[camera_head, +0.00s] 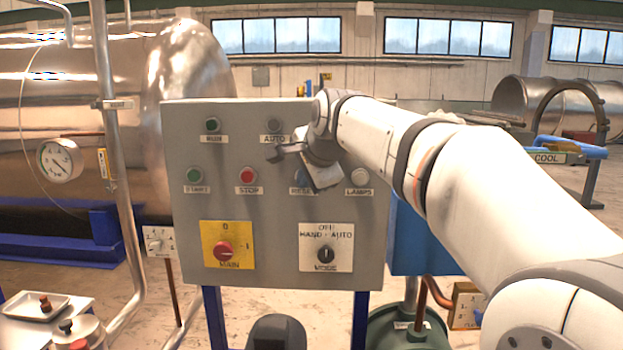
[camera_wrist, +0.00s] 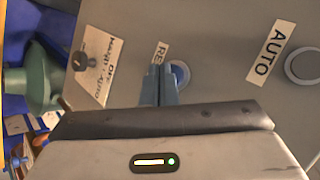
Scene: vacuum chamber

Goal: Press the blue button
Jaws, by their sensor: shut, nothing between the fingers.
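The blue button (camera_head: 299,174) is on the grey control panel (camera_head: 280,270), in the row with the green START and red STOP buttons. My gripper partly hides it and its RESET label (camera_head: 303,190) in the head view. In the wrist view the blue button (camera_wrist: 180,73) shows just right of my fingertips, partly covered by them. My gripper (camera_wrist: 162,70) is shut and empty, in front of the panel near the button. I cannot tell whether the fingertips touch it.
Nearby on the panel are the red STOP button (camera_head: 247,174), the LAMPS button (camera_head: 359,175), the grey AUTO lamp (camera_head: 273,125), the red MAIN switch (camera_head: 224,250) and the black mode knob (camera_head: 325,254). A large metal tank (camera_head: 130,75) stands behind, at left.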

